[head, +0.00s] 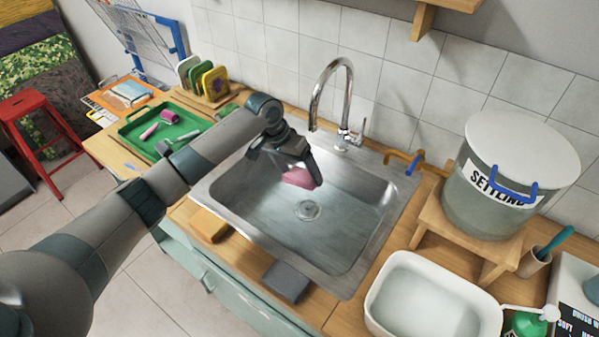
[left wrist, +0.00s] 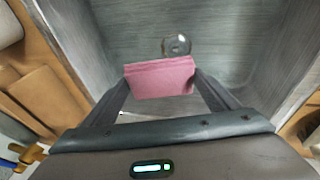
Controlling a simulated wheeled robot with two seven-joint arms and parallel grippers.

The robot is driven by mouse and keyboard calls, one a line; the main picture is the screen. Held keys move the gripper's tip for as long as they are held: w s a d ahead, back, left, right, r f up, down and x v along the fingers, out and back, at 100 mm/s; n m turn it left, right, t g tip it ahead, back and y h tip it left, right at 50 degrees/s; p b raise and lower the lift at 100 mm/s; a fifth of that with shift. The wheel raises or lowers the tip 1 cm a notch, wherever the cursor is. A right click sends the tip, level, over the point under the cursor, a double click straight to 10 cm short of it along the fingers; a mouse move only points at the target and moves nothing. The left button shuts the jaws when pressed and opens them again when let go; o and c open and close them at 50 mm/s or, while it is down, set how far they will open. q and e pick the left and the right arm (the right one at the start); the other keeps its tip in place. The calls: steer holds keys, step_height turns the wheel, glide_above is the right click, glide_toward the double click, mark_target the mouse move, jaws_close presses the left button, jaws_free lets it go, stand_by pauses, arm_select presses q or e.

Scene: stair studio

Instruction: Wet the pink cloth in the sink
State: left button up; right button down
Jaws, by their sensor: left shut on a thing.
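The pink cloth (head: 299,177) is held between the fingers of my left gripper (head: 296,172), which is shut on it. It also shows in the left wrist view (left wrist: 160,77) as a folded pink piece between both fingers. The steel sink (head: 255,228) is below, with a round drain (head: 308,210) at its bottom. The cloth hangs over the basin, up and to the left of the drain in the head view. The chrome faucet (head: 346,95) stands behind the sink, its spout near the gripper. I see no clear water stream. My right gripper is not in view.
A brass tap with a blue end (head: 408,160) is right of the faucet. A "SETTLING" bucket (head: 480,215) stands on a wooden stand, behind a white tub (head: 383,290). A green tray (head: 128,134) is to the left. A grey block (head: 286,281) and tan block (head: 208,225) lie along the front edge.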

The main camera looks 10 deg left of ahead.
mark_target(300, 175)
arm_select(q)
steer(key=shift+f+b, duration=0.65)
steer(key=shift+f, duration=0.25)
step_height(300, 175, down, 8)
steer(key=b, duration=0.2)
steer(key=shift+r, duration=0.1)
stand_by(0.4)
step_height(300, 175, up, 11)
steer(key=p, duration=1.1)
steer(key=shift+r, duration=0.1)
stand_by(2.6)
steer(key=shift+r+p, duration=0.5)
steer(key=shift+r, duration=1.45)
